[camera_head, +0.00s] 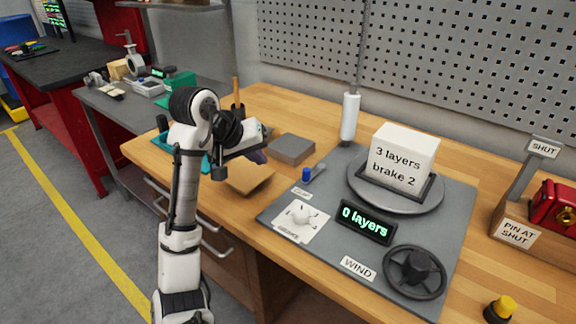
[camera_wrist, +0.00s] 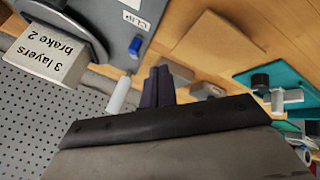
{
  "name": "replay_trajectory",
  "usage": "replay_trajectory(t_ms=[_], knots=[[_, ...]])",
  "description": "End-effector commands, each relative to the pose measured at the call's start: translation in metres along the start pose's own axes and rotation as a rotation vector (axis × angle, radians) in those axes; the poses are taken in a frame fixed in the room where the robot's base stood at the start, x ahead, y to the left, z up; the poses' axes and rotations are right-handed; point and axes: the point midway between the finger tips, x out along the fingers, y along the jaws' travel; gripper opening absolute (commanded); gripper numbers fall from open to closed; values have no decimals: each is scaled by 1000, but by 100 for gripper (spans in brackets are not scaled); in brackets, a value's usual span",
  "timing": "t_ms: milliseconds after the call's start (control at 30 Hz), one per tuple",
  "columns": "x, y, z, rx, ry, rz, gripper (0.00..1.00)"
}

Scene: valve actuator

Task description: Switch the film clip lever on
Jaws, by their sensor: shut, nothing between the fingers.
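The film clip lever (camera_head: 312,172) is a short grey lever with a blue knob, lying at the back left corner of the grey panel beside a CLIP label (camera_head: 302,192). In the wrist view its blue knob (camera_wrist: 135,46) shows near the CLIP label (camera_wrist: 137,20), upper middle. My gripper (camera_head: 258,157) is left of the lever in the head view, above the wooden bench and apart from the lever. Its two dark fingers (camera_wrist: 158,85) are together with nothing between them.
A white roll (camera_head: 349,118) stands behind the lever. A grey block (camera_head: 292,148) lies near my gripper.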

Motion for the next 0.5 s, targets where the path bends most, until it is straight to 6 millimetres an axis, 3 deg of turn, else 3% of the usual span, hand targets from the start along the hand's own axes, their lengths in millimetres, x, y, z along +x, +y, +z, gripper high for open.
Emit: replay_trajectory(t_ms=[333, 500], knots=[[2, 0, 0, 0, -3, -1, 0], [17, 0, 1, -2, -4, 3, 0]])
